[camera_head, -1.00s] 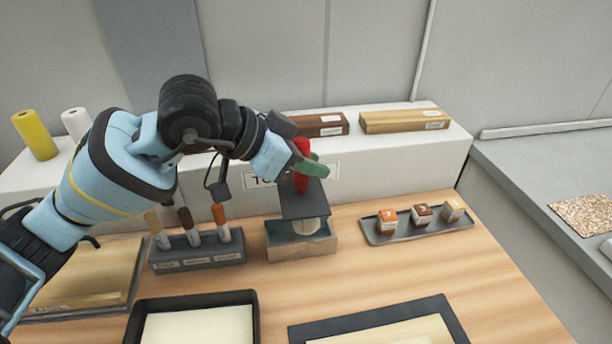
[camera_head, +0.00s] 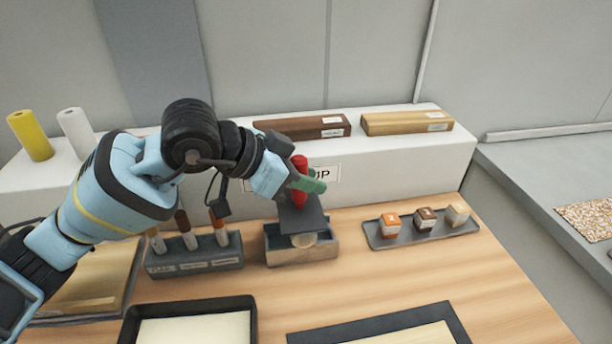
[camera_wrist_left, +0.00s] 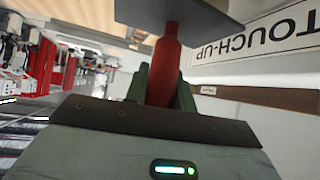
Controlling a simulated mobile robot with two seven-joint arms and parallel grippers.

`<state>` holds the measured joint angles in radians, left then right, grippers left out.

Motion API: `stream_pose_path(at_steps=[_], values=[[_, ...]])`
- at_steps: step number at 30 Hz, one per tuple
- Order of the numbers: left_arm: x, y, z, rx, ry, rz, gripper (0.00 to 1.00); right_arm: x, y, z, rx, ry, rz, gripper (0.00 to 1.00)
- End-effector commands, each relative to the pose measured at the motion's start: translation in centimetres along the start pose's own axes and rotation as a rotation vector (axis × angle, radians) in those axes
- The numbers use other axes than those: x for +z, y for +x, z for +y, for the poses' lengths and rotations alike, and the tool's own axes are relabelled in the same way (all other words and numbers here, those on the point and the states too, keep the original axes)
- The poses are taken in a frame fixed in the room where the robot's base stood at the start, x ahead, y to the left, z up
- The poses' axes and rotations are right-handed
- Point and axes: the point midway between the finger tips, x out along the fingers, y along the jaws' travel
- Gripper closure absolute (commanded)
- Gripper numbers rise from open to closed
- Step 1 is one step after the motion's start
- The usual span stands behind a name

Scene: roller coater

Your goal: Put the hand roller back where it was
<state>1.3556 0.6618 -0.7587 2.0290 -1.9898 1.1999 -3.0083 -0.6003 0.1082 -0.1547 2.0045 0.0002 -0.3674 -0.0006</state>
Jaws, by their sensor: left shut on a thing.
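My left gripper (camera_head: 306,180) is shut on the red handle (camera_head: 299,190) of the hand roller. The roller has a dark flat plate (camera_head: 302,218) under the handle and a pale round roller (camera_head: 304,240) below that. It hangs handle-up over the grey open-topped holder (camera_head: 300,255), its pale lower part at the opening. I cannot tell whether it touches the holder. In the left wrist view, the green fingers (camera_wrist_left: 161,88) are around the red handle (camera_wrist_left: 165,65), and the dark plate (camera_wrist_left: 190,12) shows beyond. My right gripper is not in view.
A rack (camera_head: 195,258) with several handled tools stands close left of the holder. A tray (camera_head: 422,236) with three small jars is to the right. A black-rimmed tray (camera_head: 190,306) and a dark-framed panel (camera_head: 380,328) lie in front. A white ledge (camera_head: 400,155) is behind.

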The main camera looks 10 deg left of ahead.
Motion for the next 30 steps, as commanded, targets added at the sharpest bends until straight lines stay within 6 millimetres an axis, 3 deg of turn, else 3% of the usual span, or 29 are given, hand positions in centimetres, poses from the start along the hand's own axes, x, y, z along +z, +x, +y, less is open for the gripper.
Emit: stream_pose_path(at_steps=[14, 15, 20, 30], values=[[0.88, 0.67, 0.0, 0.0, 0.0, 0.0, 1.0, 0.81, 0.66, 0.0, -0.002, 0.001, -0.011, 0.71], [0.9, 0.68, 0.0, 0.0, -0.001, -0.002, 0.74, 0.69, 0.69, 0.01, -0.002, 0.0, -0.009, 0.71], [0.88, 0.65, 0.0, 0.0, -0.001, -0.001, 0.53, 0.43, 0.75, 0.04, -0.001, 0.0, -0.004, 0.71], [0.67, 0.49, 0.0, 0.0, 0.0, -0.001, 0.53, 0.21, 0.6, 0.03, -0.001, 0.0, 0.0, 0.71]])
